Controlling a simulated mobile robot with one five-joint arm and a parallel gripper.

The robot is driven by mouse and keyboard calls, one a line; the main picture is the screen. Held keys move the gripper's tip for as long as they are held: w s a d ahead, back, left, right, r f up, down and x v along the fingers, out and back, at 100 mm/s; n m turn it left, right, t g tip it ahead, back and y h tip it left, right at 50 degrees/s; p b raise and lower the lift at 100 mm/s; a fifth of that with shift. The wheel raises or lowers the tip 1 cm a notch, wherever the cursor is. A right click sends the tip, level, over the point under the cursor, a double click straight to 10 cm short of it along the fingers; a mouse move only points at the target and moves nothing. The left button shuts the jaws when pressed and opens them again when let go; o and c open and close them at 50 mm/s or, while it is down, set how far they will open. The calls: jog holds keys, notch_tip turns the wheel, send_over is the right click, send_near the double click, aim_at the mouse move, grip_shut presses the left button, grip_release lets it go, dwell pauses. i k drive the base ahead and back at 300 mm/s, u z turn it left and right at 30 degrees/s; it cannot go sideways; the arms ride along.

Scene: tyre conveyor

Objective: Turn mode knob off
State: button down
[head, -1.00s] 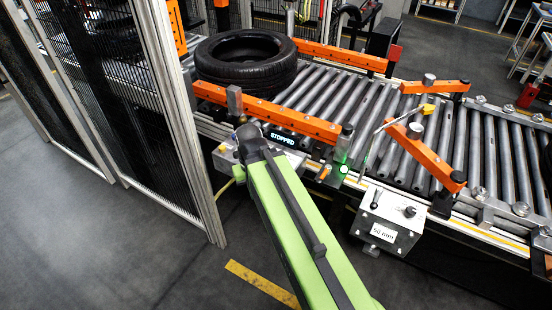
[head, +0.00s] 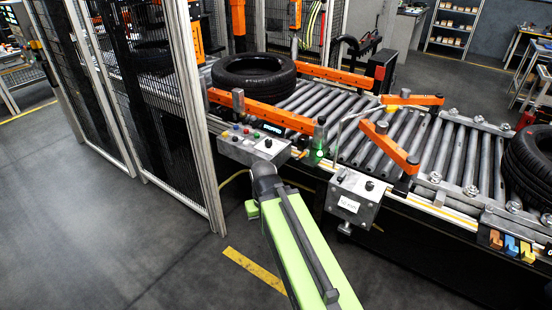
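A grey control panel (head: 240,150) sits on the near side of the conveyor, left of a green light. Its sloped top carries several small coloured buttons and a dark knob (head: 268,143) near its right end. I cannot read any marks there, so the knob's setting cannot be told. A second grey box (head: 352,204) to the right has a small black knob (head: 369,185), a lever and a white label. My green arm reaches up from the bottom, its dark end just below the control panel. My gripper's fingers are not visible.
A tyre (head: 254,77) lies on the rollers behind an orange guide rail (head: 255,112). A mesh fence (head: 160,110) stands close on the left. The floor at lower left is clear.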

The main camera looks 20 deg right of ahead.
aim_at(268, 143)
jog(key=u, duration=0.25)
jog(key=k, duration=0.15)
jog(key=z, duration=0.45)
jog(key=i, duration=1)
jog(key=u, duration=1.25)
jog(key=k, duration=0.85)
jog(key=z, duration=1)
jog(key=i, duration=1)
